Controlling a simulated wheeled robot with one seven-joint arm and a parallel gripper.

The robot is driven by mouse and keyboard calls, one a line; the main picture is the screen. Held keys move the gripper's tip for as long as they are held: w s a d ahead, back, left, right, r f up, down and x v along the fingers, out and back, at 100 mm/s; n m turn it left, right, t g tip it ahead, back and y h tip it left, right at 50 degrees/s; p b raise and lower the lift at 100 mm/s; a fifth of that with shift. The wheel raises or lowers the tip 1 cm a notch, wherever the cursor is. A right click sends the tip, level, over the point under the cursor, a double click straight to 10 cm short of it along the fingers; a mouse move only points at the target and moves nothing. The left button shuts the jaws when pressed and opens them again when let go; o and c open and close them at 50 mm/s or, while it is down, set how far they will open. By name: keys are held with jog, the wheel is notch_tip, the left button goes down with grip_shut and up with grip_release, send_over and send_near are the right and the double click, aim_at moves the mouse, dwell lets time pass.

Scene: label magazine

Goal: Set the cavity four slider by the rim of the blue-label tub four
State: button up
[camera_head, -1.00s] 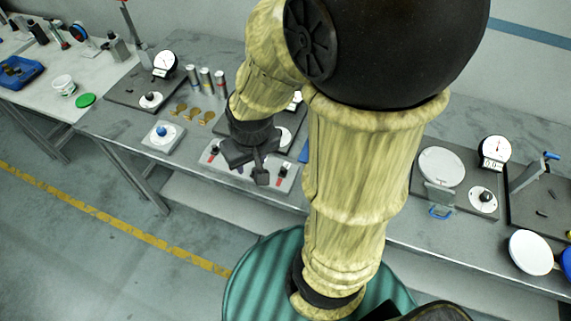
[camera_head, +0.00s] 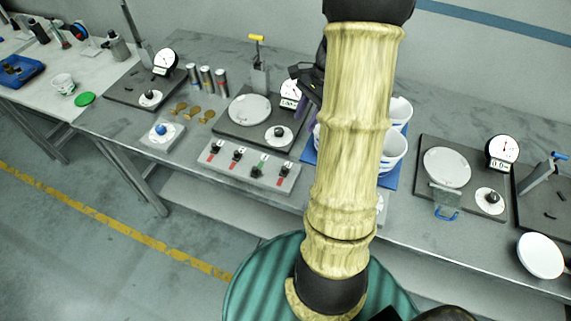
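The slider panel (camera_head: 225,172) lies on the front of the bench, left of centre. It has several black-knobbed sliders in a row, most with red marks and one with green. The rightmost slider (camera_head: 284,170) stands over a red strip; the cavity numbers are too small to read. White tubs (camera_head: 394,148) stand on a blue mat (camera_head: 391,181) right of the panel, partly hidden by my arm; a bit of blue shows on them, but no number is readable. My gripper (camera_head: 299,78) is above and behind the panel, near a dial gauge. Its fingers are blurred together with the arm and I cannot tell their opening.
A gauge stand with a white plate (camera_head: 249,108) sits behind the panel. Three cylinders (camera_head: 206,77), brown discs (camera_head: 195,113) and a blue-knobbed box (camera_head: 162,135) lie left. Another gauge station (camera_head: 446,167) stands right. The bench front beside the panel is clear.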

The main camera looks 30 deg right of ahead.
aim_at(284, 168)
jog(key=shift+f, duration=0.1)
jog(key=p+x, duration=0.2)
jog(key=x, duration=1.5)
jog(key=shift+f, duration=0.15)
jog(key=shift+c, duration=0.5)
grip_shut()
